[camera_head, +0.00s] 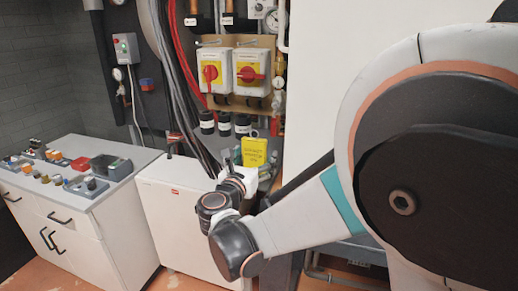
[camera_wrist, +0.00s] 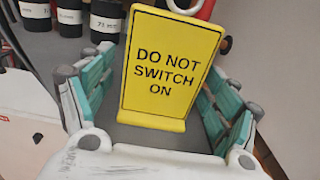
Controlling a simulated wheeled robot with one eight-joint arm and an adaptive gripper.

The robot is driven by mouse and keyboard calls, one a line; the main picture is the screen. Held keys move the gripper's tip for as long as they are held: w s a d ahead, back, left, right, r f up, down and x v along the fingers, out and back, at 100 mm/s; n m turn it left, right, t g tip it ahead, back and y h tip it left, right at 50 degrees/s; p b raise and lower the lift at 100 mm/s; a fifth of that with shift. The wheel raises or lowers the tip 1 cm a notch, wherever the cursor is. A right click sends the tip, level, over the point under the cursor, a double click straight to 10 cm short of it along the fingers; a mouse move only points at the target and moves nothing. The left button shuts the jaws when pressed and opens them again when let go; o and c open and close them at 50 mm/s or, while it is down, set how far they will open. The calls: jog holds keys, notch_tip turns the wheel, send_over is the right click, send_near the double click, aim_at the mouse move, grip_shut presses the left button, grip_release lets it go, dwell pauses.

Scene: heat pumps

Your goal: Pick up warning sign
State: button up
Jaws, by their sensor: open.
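The yellow warning sign (camera_wrist: 170,65), with "DO NOT SWITCH ON" in black, faces the wrist camera. It looks upright and slightly tilted in that view. In the head view the sign (camera_head: 254,151) shows just beyond my gripper (camera_head: 236,172). In the wrist view my gripper (camera_wrist: 160,78) is open, with one green-padded finger on each side of the sign. Gaps show between the sign's lower edges and the fingers, so they do not appear to grip it. A red curved piece (camera_wrist: 204,8) shows at the sign's top; whether it is joined to the sign I cannot tell.
Labelled black cylinders (camera_wrist: 70,17) stand close behind and left of the sign. Two red-and-yellow switches (camera_head: 212,74) are on a panel above. A white cabinet (camera_head: 175,205) stands below, and a workbench (camera_head: 95,165) with small parts is at left.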

jog(key=shift+w, duration=0.1)
jog(key=shift+s, duration=0.25)
jog(key=shift+c, duration=0.8)
jog(key=shift+w, duration=0.1)
jog(key=c, duration=1)
jog(key=shift+r, duration=0.15)
